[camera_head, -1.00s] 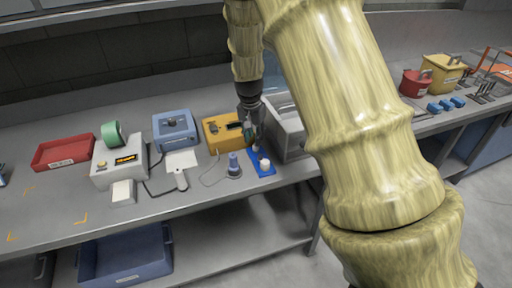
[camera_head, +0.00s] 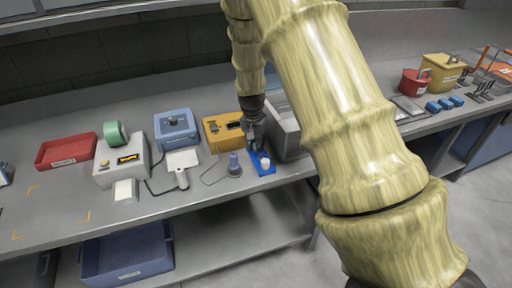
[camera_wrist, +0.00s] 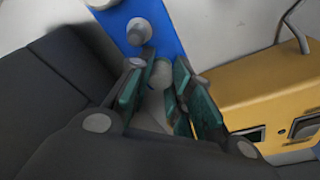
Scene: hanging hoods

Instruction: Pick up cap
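A blue rack (camera_head: 267,171) lies near the front edge of the bench and also shows in the wrist view (camera_wrist: 168,35). A small white cap (camera_head: 265,162) stands at its near end. In the wrist view a grey-white piece with a round top (camera_wrist: 138,31) stands on the rack. My gripper (camera_head: 256,146) is low over the rack's far end. In the wrist view its teal finger pads (camera_wrist: 165,80) stand apart, with a pale rounded piece (camera_wrist: 158,76), possibly a cap, between them. I cannot tell whether the pads touch it.
A yellow box (camera_head: 222,132) stands left of my gripper and a grey bin (camera_head: 287,135) close on its right. A grey-blue post on a round base (camera_head: 234,166) stands left of the rack. A blue device (camera_head: 176,130) and red tray (camera_head: 66,150) are farther left.

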